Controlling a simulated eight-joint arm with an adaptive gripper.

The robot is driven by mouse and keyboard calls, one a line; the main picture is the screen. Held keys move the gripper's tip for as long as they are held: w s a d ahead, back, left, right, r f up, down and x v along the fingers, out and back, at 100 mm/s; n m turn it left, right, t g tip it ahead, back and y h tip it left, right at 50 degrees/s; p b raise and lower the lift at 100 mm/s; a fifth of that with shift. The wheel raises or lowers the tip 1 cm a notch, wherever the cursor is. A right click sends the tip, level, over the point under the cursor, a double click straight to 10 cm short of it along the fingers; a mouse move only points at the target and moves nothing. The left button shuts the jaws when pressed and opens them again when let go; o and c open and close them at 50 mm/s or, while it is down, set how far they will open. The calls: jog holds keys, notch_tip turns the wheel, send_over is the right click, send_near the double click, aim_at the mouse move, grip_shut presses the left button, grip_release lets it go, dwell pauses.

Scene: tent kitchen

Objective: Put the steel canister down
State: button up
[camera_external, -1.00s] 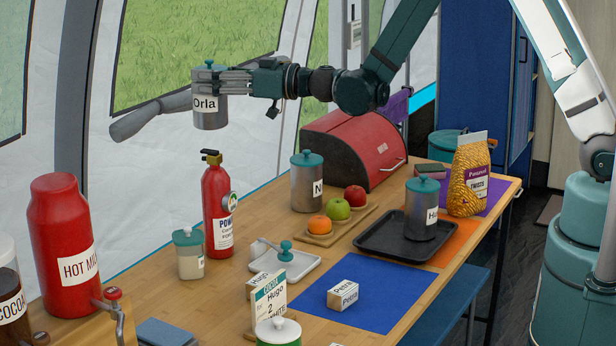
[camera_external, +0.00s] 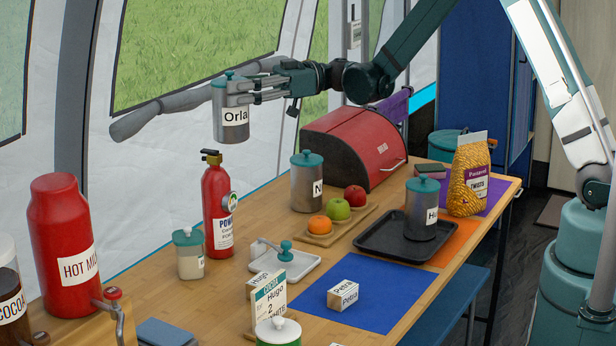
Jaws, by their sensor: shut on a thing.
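My gripper (camera_external: 240,92) is shut on a steel canister (camera_external: 229,128) with a teal lid and a label reading "Orla". The canister is upright and held in the air, well above the table (camera_external: 140,292), behind and above the red fire extinguisher. Two similar steel canisters stand below: one (camera_external: 303,190) with a label starting "N" on the wood near the red bread box, and one (camera_external: 421,212) with a partly seen label starting "H" on the black tray.
The black tray (camera_external: 375,246), fire extinguisher (camera_external: 217,205), red bread box (camera_external: 345,148), fruit board (camera_external: 358,228) and small white tray (camera_external: 300,266) crowd the table. The blue mat (camera_external: 385,290) holds a small "Petra" box (camera_external: 343,296) and has bare room. A pasta bag (camera_external: 470,180) stands at the right.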

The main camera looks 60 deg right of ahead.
jog(key=shift+s+d+f+n+g+y+b, duration=0.1)
jog(key=shift+s+d+n+g+y+b, duration=0.2)
jog(key=shift+s+g, duration=0.35)
jog(key=shift+s+d+f+n+g+y+b, duration=0.15)
jog(key=shift+s+d+n+g+y, duration=0.2)
jog(key=shift+s, duration=0.55)
jog(key=shift+s+d+f+n+g+y+b, duration=0.1)
jog(key=shift+s+d+n+g+y+b, duration=0.15)
jog(key=shift+s+n+g, duration=0.4)
jog(key=shift+s, duration=0.1)
notch_tip(320, 180, down, 24)
jog(key=b, duration=0.4)
jog(key=shift+f+b, duration=0.65)
jog(key=shift+f, duration=1.45)
jog(key=o, duration=1.4)
jog(key=shift+o, duration=0.2)
